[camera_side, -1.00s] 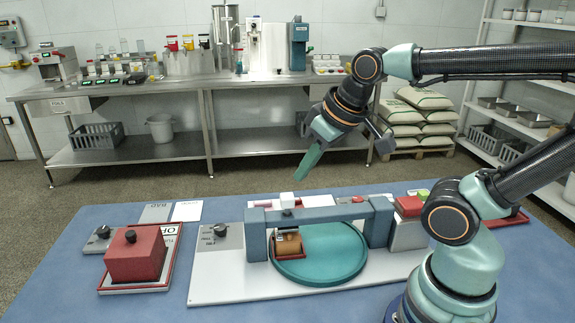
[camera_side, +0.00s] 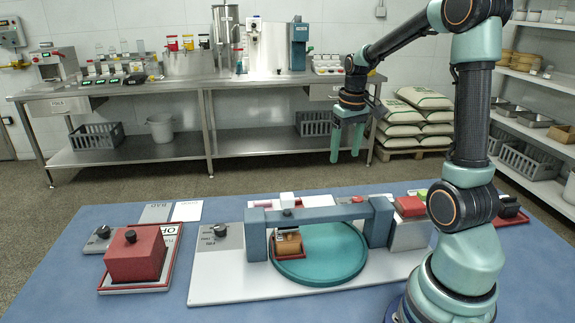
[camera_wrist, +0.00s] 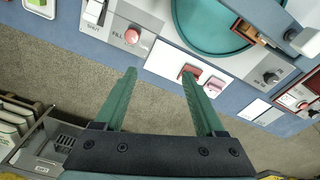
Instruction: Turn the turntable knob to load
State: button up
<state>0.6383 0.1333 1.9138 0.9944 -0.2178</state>
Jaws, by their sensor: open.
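The teal round turntable (camera_side: 325,256) lies on a white base board (camera_side: 235,284) under a grey-blue bridge (camera_side: 330,214). A black knob (camera_side: 220,229) sits on a grey plate left of the turntable; its labels are too small to read. In the wrist view the turntable (camera_wrist: 200,28) is at the top and the knob (camera_wrist: 271,76) at the right. My gripper (camera_side: 345,156) is open and empty, pointing down, high beyond the blue table's back edge and well away from the knob. Its two green fingers (camera_wrist: 158,82) are spread in the wrist view.
An orange container (camera_side: 288,244) sits on the turntable's left part, below the bridge. A red block (camera_side: 134,258) with a black knob stands at the left, and another small knob (camera_side: 103,232) is behind it.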

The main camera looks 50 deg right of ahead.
jog(key=m+g, duration=0.1)
send_over(358, 199)
notch_tip(358, 199, down, 4)
jog(key=shift+y, duration=0.4)
notch_tip(358, 199, down, 12)
jog(key=shift+w+d+f, duration=0.1)
jog(key=shift+f, duration=0.05)
grip_shut()
